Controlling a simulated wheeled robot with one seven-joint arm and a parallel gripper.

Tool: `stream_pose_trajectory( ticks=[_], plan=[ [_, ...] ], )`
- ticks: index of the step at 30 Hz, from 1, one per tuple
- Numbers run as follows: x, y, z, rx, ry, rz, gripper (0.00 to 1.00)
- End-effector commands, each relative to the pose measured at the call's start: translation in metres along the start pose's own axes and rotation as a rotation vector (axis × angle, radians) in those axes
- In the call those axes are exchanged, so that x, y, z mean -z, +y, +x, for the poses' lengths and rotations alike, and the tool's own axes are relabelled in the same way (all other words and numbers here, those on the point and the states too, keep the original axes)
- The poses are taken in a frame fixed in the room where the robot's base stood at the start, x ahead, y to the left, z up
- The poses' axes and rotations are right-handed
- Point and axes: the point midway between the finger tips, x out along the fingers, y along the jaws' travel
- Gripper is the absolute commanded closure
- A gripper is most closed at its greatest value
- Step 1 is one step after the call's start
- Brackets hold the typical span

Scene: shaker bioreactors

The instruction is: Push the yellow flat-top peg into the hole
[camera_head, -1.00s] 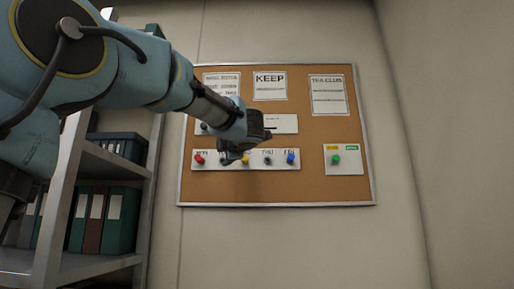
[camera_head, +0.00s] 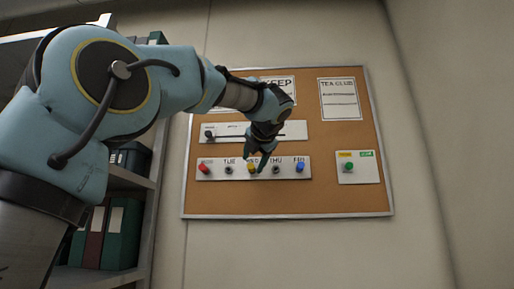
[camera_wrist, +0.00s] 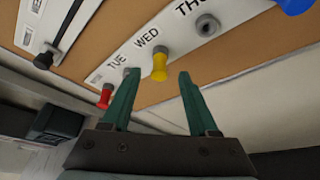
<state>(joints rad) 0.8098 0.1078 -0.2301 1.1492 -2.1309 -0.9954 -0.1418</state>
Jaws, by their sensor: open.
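The yellow peg (camera_head: 252,169) sits under the WED label on a white day strip (camera_head: 218,177) fixed to the corkboard. In the wrist view the yellow peg (camera_wrist: 160,64) sticks out of a grey socket (camera_wrist: 161,50), between the lines of the two fingers and beyond their tips. My gripper (camera_head: 257,165) is in front of the strip, close to the yellow peg. In the wrist view my gripper (camera_wrist: 158,72) has its green fingers wide apart with nothing between them. The depth gap between the fingertips and the peg is hard to judge.
A red peg (camera_head: 204,167) and a blue peg (camera_head: 300,167) are at the strip's ends, with grey sockets (camera_head: 229,170) between. A slider (camera_head: 209,133) is above. A green peg (camera_head: 349,167) is on a plate at right. Shelves with binders (camera_head: 122,233) stand left.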

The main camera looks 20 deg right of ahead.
Motion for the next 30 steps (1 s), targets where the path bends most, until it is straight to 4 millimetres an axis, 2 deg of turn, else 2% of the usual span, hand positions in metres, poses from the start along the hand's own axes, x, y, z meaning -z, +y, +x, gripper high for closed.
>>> stream_pose_trajectory(
  ticks=[6,17,30],
  plan=[
    [-0.001,0.001,0.021,0.000,0.000,0.001,0.40],
    [0.000,0.000,0.024,-0.001,0.000,0.001,0.41],
    [0.000,0.000,0.024,-0.001,-0.001,0.001,0.91]
  ],
)
